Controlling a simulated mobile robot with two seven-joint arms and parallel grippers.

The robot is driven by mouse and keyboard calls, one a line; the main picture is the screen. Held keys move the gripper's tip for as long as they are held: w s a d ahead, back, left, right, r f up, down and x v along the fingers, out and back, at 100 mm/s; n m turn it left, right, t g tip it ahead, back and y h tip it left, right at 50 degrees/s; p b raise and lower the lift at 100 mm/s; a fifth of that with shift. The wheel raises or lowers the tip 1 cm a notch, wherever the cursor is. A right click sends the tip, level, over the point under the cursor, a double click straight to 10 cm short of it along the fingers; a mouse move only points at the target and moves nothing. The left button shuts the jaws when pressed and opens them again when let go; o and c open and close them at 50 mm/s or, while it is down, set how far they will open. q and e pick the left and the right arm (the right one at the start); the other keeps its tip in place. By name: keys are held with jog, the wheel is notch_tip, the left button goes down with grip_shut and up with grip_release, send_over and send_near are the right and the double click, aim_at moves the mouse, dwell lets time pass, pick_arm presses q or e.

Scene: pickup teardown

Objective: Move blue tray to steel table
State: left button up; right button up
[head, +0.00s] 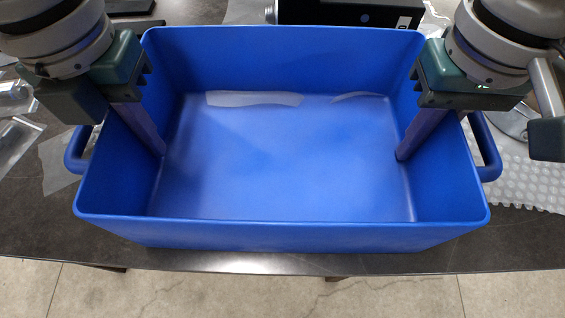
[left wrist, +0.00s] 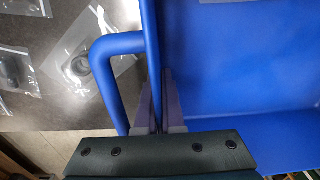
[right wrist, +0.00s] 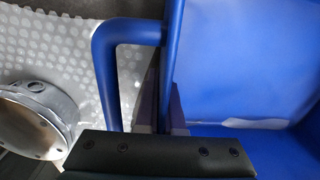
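The blue tray (head: 285,235) is a deep open box with a loop handle at each end. It is level over the dark table, close to the front edge; I cannot tell whether it touches the tabletop. My left gripper (head: 142,128) points down at the left end wall; in the left wrist view its fingers (left wrist: 157,100) pinch that wall beside the handle. My right gripper (head: 417,135) does the same at the right end wall, with its fingers (right wrist: 165,105) on either side of it. The outer fingers are hidden in the head view. Whitish flat patches show on the tray's inside.
The dark table (head: 35,215) has clear plastic bags (head: 18,140) at the left and bubble wrap (head: 530,180) at the right. A black box (head: 350,12) stands behind the tray. Pale floor (head: 230,290) lies beyond the front edge. The steel table cannot be made out.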

pick_arm(q)
jog(key=shift+o, duration=0.7)
jog(key=shift+a, duration=0.25)
pick_arm(e)
jog(key=shift+o, duration=0.7)
jog(key=shift+d, duration=0.2)
pick_arm(q)
jog(key=o, duration=0.3)
jog(key=shift+d, duration=0.15)
pick_arm(e)
jog(key=o, duration=0.3)
jog(key=shift+a, duration=0.1)
pick_arm(q)
jog(key=shift+r, duration=0.1)
notch_tip(320, 180, up, 12)
jog(key=shift+f, duration=0.15)
pick_arm(e)
jog(key=shift+a+r, duration=0.1)
notch_tip(320, 180, up, 12)
jog(key=shift+f, duration=0.1)
